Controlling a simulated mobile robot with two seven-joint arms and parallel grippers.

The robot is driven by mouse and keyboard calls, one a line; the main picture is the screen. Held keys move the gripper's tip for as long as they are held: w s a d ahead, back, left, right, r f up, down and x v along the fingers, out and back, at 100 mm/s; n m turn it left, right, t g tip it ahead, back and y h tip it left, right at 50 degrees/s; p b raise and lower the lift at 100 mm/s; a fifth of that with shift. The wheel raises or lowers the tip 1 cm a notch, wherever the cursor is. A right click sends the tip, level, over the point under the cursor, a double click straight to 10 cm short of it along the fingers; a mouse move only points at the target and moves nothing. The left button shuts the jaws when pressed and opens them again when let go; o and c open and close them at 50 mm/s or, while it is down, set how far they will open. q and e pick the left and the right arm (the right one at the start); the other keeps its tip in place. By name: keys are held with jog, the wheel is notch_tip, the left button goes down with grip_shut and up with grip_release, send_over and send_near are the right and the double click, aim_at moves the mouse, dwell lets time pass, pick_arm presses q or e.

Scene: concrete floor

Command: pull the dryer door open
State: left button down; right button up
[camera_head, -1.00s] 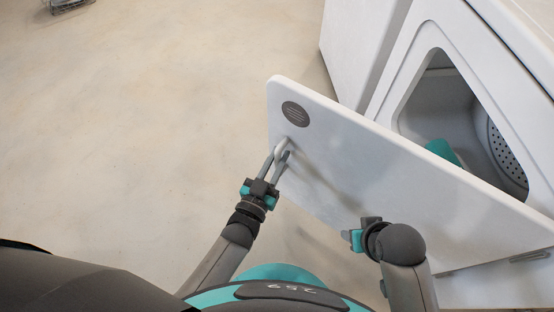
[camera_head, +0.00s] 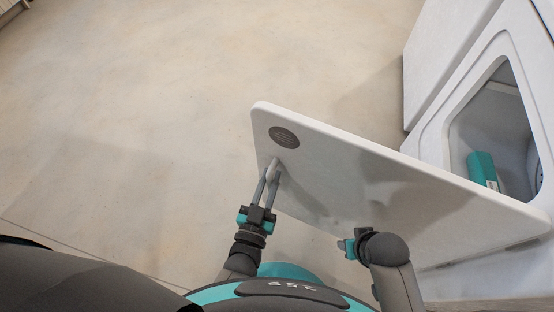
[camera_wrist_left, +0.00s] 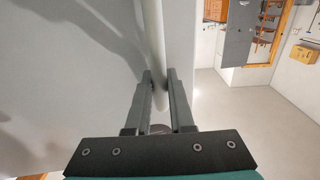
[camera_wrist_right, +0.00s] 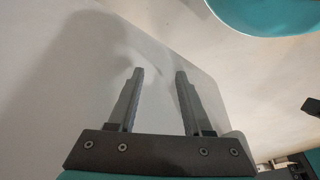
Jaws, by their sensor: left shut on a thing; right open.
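The white dryer door (camera_head: 370,178) stands swung out from the white dryer (camera_head: 450,95) in the head view, with a round grey vent mark (camera_head: 284,137) near its far left corner. My left gripper (camera_head: 269,172) is shut on the door's handle near that left edge. In the left wrist view, the pale handle bar (camera_wrist_left: 154,35) runs between its two fingers. My right gripper (camera_head: 345,245) is beside the door's lower part. In the right wrist view, its fingers (camera_wrist_right: 159,75) are apart and empty in front of the pale door surface (camera_wrist_right: 90,60).
The dryer opening shows a teal object (camera_head: 482,168) inside. Another white appliance (camera_head: 437,50) stands beyond the dryer. The concrete floor (camera_head: 180,100) left of the door is clear. In the left wrist view, wooden furniture (camera_wrist_left: 305,55) stands far off.

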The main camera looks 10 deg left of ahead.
pick_arm(q)
jog(key=shift+s+a+p, duration=0.15)
jog(key=shift+s+a, duration=0.05)
jog(key=shift+s, duration=0.65)
jog(key=shift+s+a+p, duration=0.1)
jog(key=shift+s+a, duration=0.05)
jog(key=shift+s, duration=0.65)
jog(key=shift+s+a+p, duration=0.15)
jog(key=shift+s+a, duration=0.05)
jog(key=shift+s, duration=0.65)
pick_arm(e)
jog(key=shift+s+f, duration=0.35)
jog(key=shift+f, duration=0.2)
jog(key=shift+s+f, duration=0.3)
jog(key=shift+f, duration=0.25)
pick_arm(q)
jog(key=c, duration=0.8)
grip_release()
